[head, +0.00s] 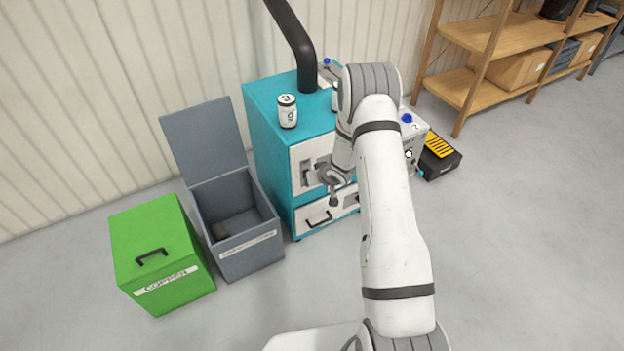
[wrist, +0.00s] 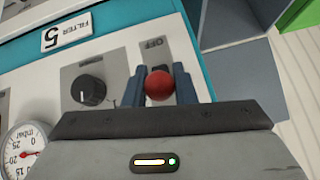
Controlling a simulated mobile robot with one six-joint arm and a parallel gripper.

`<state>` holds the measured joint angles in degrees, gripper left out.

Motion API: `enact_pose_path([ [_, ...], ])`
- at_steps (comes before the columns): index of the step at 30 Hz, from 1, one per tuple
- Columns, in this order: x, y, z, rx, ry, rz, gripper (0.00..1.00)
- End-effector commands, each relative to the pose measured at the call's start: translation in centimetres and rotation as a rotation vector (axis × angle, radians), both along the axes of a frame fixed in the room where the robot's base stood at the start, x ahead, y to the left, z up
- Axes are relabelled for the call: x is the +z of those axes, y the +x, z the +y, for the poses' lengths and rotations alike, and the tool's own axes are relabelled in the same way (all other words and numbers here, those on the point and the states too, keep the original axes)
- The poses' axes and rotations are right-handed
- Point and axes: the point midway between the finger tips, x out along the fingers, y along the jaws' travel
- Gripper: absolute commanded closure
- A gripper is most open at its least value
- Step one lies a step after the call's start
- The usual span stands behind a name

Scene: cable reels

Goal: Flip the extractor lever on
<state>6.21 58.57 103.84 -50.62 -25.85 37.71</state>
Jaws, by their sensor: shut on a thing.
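The extractor lever's red ball knob (wrist: 158,86) sits between the two blue-grey fingers of my gripper (wrist: 155,78) in the wrist view. My gripper is shut on it. An OFF label (wrist: 153,42) shows just past the knob on the pale panel (wrist: 105,62); the lever's shaft is mostly hidden behind the knob. No ON label shows. In the head view my gripper (head: 328,180) is at the front of the teal extractor cabinet (head: 265,130), and the knob cannot be made out there.
A black dial (wrist: 89,90) and a pressure gauge (wrist: 22,150) are near the lever. A grey open-lidded bin (head: 250,252) and a green bin (head: 160,245) stand left of the cabinet. A can (head: 287,111) stands on top. Shelves (head: 510,45) are at the right; the front floor is clear.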

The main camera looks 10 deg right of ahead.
Motion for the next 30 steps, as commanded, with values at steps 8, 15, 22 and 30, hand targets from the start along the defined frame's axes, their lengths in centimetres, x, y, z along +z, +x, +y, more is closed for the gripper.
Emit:
enact_pose_path([
  [8, -0.4, -0.3, 0.1, 0.001, 0.000, 0.008, 0.69],
  [15, -0.2, -0.1, -0.1, 0.000, 0.000, 0.002, 0.55],
  [22, 0.3, -0.3, -0.2, -0.001, 0.000, 0.000, 0.55],
  [30, 3.7, -2.7, -1.4, -0.003, 0.001, 0.001, 0.55],
])
